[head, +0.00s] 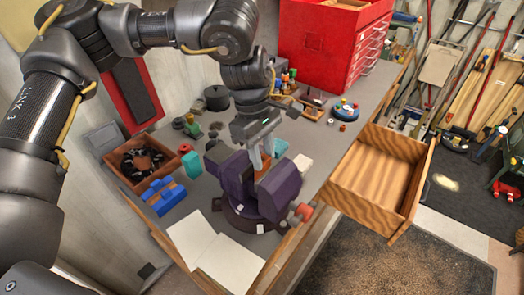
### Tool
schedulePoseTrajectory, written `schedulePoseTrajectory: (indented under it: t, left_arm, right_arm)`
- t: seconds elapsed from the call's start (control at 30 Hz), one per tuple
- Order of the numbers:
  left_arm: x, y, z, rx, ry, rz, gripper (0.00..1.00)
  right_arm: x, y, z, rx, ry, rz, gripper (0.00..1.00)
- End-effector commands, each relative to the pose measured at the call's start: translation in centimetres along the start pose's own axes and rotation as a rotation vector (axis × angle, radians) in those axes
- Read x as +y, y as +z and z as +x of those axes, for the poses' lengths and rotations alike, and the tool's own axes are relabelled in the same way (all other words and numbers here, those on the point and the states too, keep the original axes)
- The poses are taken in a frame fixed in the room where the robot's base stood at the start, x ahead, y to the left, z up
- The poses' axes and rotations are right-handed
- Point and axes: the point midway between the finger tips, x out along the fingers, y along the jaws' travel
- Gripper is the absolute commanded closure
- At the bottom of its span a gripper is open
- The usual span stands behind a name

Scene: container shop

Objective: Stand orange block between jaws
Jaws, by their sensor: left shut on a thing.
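A dark purple bench vise (281,196) stands on the grey workbench, its jaws apart. The orange block (264,173) is down in the gap between the jaws, upright as far as I can see; its lower part is hidden by the front jaw. My left gripper (261,158) reaches down from above with its fingers at the top of the block, shut on it. Whether the block touches either jaw or the vise bottom cannot be told. My right gripper is not in view.
Blue blocks (164,196), a wooden tray (117,176) with a dark coil and white sheets (228,262) lie left and in front of the vise. A red tool chest (325,45) stands behind. An open wooden drawer (376,180) juts out at right.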

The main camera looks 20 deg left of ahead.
Motion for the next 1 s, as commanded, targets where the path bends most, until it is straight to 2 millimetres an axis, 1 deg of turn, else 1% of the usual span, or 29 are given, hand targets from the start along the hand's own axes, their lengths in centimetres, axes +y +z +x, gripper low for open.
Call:
schedulePoseTrajectory:
  t: [0.2, 0.23, 0.4, 0.63, 0.73, 0.87, 1.0]
  left_arm:
    - [0.0, 0.0, -0.1, -0.001, 0.002, 0.0, 1.0]
    - [0.0, 0.0, -0.1, -0.001, 0.002, 0.0, 0.66]
    - [0.0, 0.0, -0.1, 0.0, 0.001, 0.0, 0.44]
    - [0.0, 0.0, 0.0, 0.001, -0.001, 0.0, 0.44]
    - [0.0, 0.0, -0.2, 0.0, 0.0, 0.0, 0.44]
    - [0.0, 0.2, -1.2, 0.001, 0.0, 0.0, 0.44]
    - [0.0, 0.5, -2.7, 0.0, 0.001, 0.0, 0.44]
  right_arm:
    - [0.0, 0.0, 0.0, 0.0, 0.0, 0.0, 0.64]
    - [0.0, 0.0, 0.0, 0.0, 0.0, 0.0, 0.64]
    - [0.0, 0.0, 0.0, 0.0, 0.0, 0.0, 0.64]
    - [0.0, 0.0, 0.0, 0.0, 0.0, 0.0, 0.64]
    - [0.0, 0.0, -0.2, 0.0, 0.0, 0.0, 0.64]
    - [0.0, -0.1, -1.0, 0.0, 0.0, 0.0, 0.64]
    - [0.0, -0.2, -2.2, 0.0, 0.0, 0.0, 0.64]
